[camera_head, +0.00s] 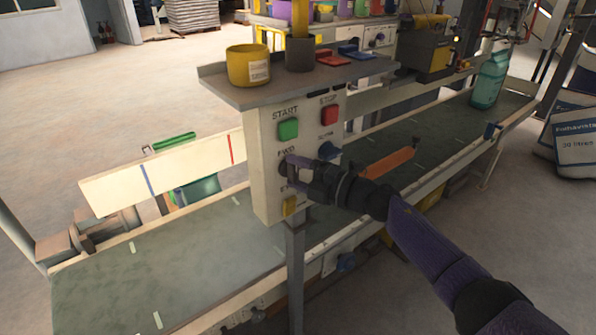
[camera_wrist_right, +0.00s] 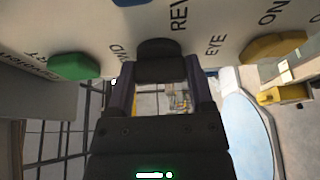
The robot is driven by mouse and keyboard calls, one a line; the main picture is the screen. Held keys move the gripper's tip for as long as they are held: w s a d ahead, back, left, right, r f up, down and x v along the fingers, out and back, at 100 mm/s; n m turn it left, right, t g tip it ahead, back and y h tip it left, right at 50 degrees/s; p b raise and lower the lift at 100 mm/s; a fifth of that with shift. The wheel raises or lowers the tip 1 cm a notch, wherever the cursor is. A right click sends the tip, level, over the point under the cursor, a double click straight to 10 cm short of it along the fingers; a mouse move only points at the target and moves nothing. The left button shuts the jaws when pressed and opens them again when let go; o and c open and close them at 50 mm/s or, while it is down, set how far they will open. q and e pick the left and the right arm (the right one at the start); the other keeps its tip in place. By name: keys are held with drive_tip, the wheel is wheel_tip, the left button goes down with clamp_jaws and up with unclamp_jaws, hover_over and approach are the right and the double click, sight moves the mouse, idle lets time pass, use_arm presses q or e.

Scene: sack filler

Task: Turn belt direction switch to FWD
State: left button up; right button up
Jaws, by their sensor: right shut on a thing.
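The belt direction switch (camera_wrist_right: 160,58) is a dark knob on the cream control panel (camera_head: 266,205). In the wrist view the letters WD show to its left and REV to its upper right. My right gripper (camera_head: 291,170) reaches the panel from the right, just below the FWD label. Its two fingers stand on either side of the knob, and it is shut on it. The fingers and wrist cover much of the knob in the head view, so which label it points to cannot be told. My left gripper is not in view.
The panel also carries a green START button (camera_head: 288,129), a red STOP button (camera_head: 330,115), a blue knob (camera_head: 328,151) and a yellow EYE switch (camera_head: 290,206). A shelf above holds a yellow cup (camera_head: 248,66). A conveyor belt (camera_head: 190,262) runs behind; a teal sack (camera_head: 488,80) stands on it.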

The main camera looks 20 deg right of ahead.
drive_tip(key=shift+f, duration=0.1)
drive_tip(key=o, duration=1.2)
drive_tip(key=shift+o, duration=0.2)
drive_tip(key=p+v, duration=0.1)
drive_tip(key=v, duration=0.9)
